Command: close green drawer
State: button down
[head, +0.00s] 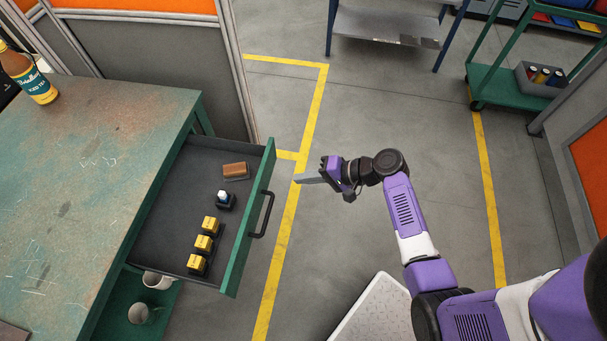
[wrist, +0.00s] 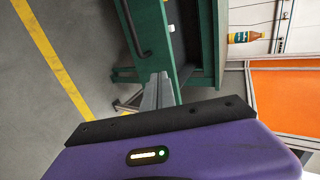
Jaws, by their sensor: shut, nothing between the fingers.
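The green drawer (head: 252,222) is pulled well out of the green workbench (head: 95,180) in the head view. Its dark handle (head: 263,214) is on the front face, toward my arm. Inside lie several yellow-and-black blocks (head: 204,243), a small dark piece with a white top (head: 225,199) and a brown block in a grey holder (head: 235,171). My gripper (head: 299,178) is shut and empty, to the right of the drawer front near its far end, apart from it. The wrist view shows the gripper fingers (wrist: 157,92) with the green drawer front and handle (wrist: 133,30) beyond them.
A bottle (head: 36,82) stands on the bench top. A shelf below the drawer holds white cups (head: 142,314). Orange-and-grey partitions (head: 165,60) stand behind the bench. A green cart (head: 510,83) is at the far right.

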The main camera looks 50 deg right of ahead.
aim_at(261, 179)
jog(key=x, duration=0.6)
jog(key=r+p+x, duration=0.1)
jog(key=x, duration=0.1)
jog(key=shift+w+a+f, duration=0.1)
jog(key=shift+w+a, duration=0.25)
jog(key=shift+w, duration=0.25)
jog(key=shift+w+a+f, duration=0.1)
jog(key=shift+w+a, duration=0.25)
jog(key=shift+w, duration=0.25)
jog(key=shift+w, duration=0.1)
jog(key=w+a+b, duration=0.6)
jog(key=w+a, duration=0.1)
jog(key=w, duration=0.5)
jog(key=w+a+b, duration=0.6)
jog(key=w+a, duration=0.1)
jog(key=w, duration=0.5)
jog(key=shift+w+a, duration=0.1)
